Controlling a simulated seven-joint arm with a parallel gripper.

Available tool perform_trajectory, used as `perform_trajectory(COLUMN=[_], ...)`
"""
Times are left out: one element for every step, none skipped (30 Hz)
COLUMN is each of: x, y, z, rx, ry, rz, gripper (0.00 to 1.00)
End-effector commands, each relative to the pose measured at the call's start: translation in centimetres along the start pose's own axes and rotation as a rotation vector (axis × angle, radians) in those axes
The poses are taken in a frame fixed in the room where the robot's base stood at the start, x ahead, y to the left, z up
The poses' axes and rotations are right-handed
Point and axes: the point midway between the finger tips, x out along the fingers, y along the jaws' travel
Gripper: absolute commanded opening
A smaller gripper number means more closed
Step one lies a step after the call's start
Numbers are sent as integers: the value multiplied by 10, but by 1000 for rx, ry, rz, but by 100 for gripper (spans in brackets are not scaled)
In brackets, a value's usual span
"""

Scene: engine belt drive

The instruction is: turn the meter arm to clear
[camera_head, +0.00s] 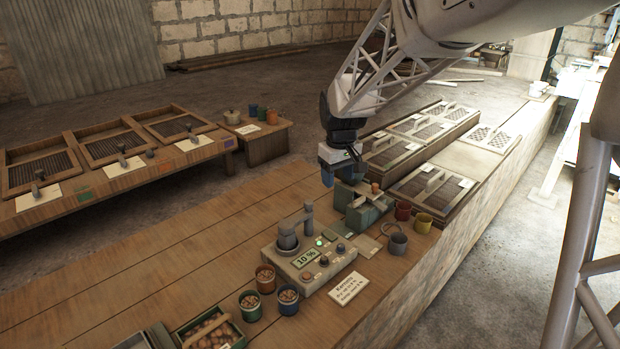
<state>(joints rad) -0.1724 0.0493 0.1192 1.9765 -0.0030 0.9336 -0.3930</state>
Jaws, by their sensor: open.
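The meter (309,262) is a pale box on the wooden bench. Its display (306,258) reads "10 %" and a small green light (319,241) is lit above it. A grey cylinder (287,238) stands on its back left part. A grey upright post (308,219) with a short arm towards the cylinder rises beside it; I cannot tell exactly where that arm ends. Dark knobs sit on the meter's right part. My gripper (341,174) is open and empty, with blue fingertips pointing down. It appears behind and to the right of the meter, higher than the post.
A green device (362,216) stands close to my gripper. Red and yellow cups and a grey mug (398,243) are to its right. Cups of kernels (266,279), a label card (348,288) and a green crate (181,336) are near the meter. Bare planks lie left of the meter.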

Motion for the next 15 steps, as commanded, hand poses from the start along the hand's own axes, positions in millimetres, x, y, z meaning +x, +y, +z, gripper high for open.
perform_trajectory(x=[9, 12, 18, 22, 26, 32, 36, 40, 46, 51, 56, 62, 67, 71, 76], y=[1, 1, 2, 2, 2, 2, 2, 2, 2, 2, 2, 2, 2, 1, 0], z=[-13, -20, -28, -35, -42, -51, -58, -64, -73, -79, -86, -94, -100, -106, -112], rx=[-16, -26, -40, -50, -60, -74, -85, -95, -108, -118, -128, -141, -150, -159, -171], ry=[-7, -9, -13, -15, -17, -21, -23, -26, -29, -32, -34, -37, -40, -41, -44], rz=[-4, -5, -7, -8, -9, -12, -13, -14, -16, -18, -19, -21, -23, -24, -26], gripper=[58, 58, 58, 58, 58, 58, 58, 58, 58, 58, 58, 58, 58, 58, 58])
